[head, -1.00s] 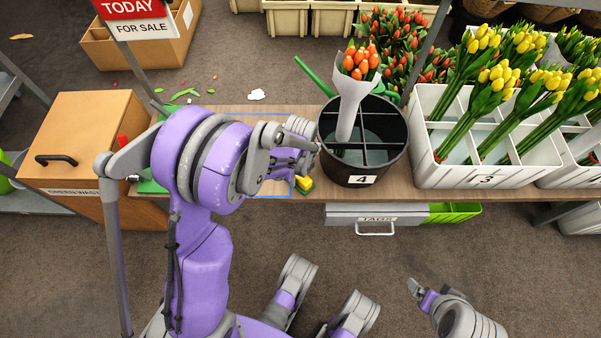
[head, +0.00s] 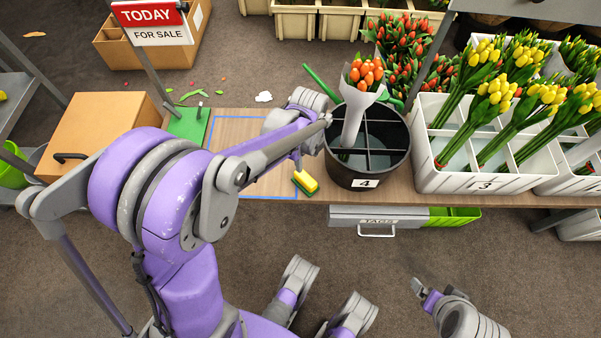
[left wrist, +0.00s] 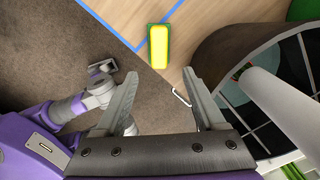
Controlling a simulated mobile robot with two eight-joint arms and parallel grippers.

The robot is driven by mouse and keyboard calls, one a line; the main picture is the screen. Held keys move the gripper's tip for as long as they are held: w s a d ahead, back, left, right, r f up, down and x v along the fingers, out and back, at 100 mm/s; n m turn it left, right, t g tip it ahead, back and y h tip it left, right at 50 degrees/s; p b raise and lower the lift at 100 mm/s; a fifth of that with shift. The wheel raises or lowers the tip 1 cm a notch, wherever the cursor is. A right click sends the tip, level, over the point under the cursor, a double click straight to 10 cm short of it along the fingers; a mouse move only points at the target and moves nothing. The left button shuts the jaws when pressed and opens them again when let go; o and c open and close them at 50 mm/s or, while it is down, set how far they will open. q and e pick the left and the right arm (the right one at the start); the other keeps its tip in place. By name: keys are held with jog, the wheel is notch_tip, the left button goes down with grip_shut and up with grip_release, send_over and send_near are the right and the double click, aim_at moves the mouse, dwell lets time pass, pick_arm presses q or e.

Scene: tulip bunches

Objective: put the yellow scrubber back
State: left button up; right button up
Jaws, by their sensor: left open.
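The yellow scrubber (head: 306,181), a yellow block with a green layer, lies on the wooden bench at its front edge, by the front right corner of a blue outlined rectangle (head: 245,117). It also shows in the left wrist view (left wrist: 159,46), just beyond my left fingertips. My left gripper (head: 297,160) is above the bench close to the scrubber and mostly hidden by its own arm in the head view. In the left wrist view its jaws (left wrist: 158,75) are wide apart and empty. My right gripper (head: 421,288) is low at the right, away from the bench; its jaw opening is unclear.
A black divided bucket (head: 365,180) marked 4, holding wrapped orange tulips (head: 364,74), stands right of the scrubber. A white crate (head: 470,183) of yellow tulips is further right. A green pad (head: 188,123) lies left of the blue outline. A tags drawer (head: 378,218) hangs below.

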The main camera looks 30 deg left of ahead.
pick_arm(q)
jog(key=s+d+r+n+t, duration=0.2)
jog(key=s+d+r+n, duration=0.1)
jog(key=s+n, duration=0.5)
jog(key=s+d+r+n+t, duration=0.2)
jog(key=s+d+r+n, duration=0.1)
jog(key=s+n, duration=0.5)
jog(key=n, duration=0.3)
jog(key=shift+s+d+r+n, duration=0.15)
jog(key=shift+s+d+n, duration=0.05)
jog(key=shift+n, duration=0.1)
